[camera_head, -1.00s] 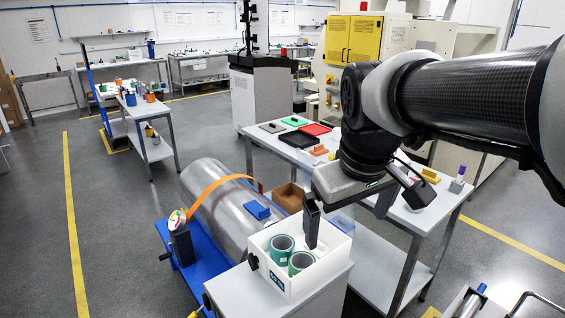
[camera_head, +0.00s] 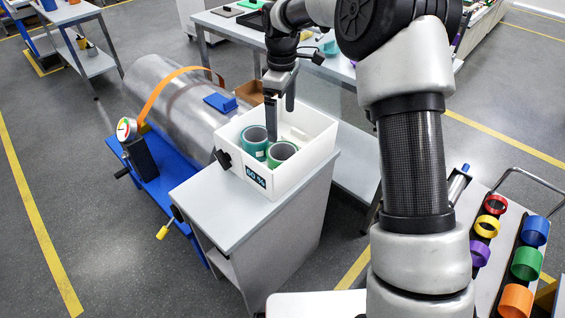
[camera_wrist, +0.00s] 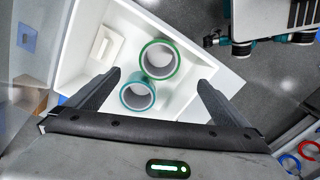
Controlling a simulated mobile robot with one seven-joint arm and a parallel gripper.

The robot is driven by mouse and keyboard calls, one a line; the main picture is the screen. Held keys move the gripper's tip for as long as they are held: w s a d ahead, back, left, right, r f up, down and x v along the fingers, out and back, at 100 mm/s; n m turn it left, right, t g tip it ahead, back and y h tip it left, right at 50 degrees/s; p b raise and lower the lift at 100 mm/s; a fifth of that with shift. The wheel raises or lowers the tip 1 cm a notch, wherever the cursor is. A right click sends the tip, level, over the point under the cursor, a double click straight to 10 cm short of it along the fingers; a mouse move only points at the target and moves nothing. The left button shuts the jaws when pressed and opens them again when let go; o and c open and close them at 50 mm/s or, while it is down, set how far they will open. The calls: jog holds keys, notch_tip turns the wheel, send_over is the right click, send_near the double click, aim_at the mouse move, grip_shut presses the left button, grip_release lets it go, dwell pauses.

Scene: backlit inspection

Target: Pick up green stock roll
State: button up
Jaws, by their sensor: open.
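Two hollow rolls stand on end in a white bin (camera_head: 305,160). The green roll (camera_head: 271,161) is nearer the bin's front right, and it also shows in the wrist view (camera_wrist: 177,69). A teal roll (camera_head: 249,152) stands right beside it, seen below it in the wrist view (camera_wrist: 136,109). My gripper (camera_head: 280,120) is over the bin, pointing down, with its fingers apart and nothing between them. In the wrist view my gripper (camera_wrist: 158,80) has one finger either side of the pair, clear of both rolls.
The bin's walls stand close around the rolls on a grey cabinet (camera_head: 215,210). A rack at right holds coloured rings, including a green ring (camera_head: 526,263).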

jog(key=b, duration=0.4)
send_near(283, 156)
jog(key=s+f, duration=0.1)
jog(key=f, duration=0.1)
jog(key=s+f, duration=0.1)
jog(key=f, duration=0.1)
jog(key=s+f, duration=0.2)
jog(key=shift+a+f, duration=0.1)
jog(key=c, duration=1.4)
